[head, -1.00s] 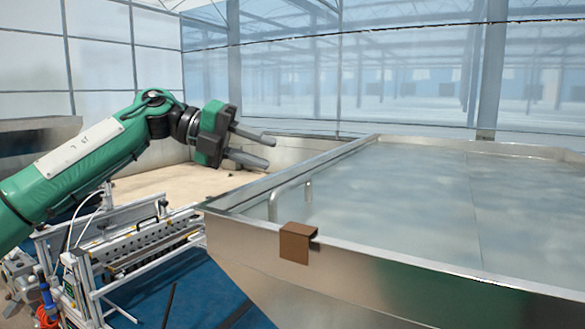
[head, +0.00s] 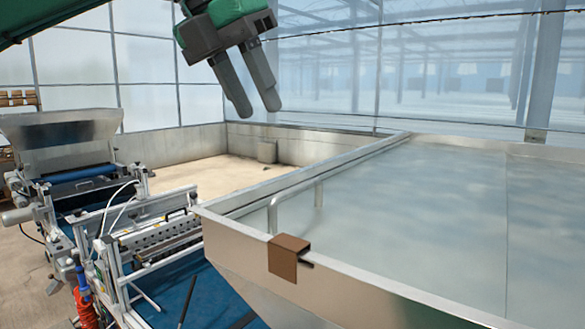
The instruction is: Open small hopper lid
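A broad metal hopper (head: 235,245) fills the right foreground. A flat, glossy grey lid (head: 420,215) lies level inside its rim, shut. A bent metal bar handle (head: 295,200) stands near the lid's left edge. A brown bracket (head: 289,257) sits over the near rim. My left gripper (head: 257,107) hangs above and behind the handle in the picture, fingers pointing down, apart and empty. It touches neither lid nor handle. My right gripper is out of view.
A smaller open-looking metal hopper (head: 62,130) stands on a machine at the far left. The seeder frame (head: 150,240) with a blue belt (head: 195,290) runs below the near hopper's left side. A low wall (head: 180,145) and glass panes stand behind.

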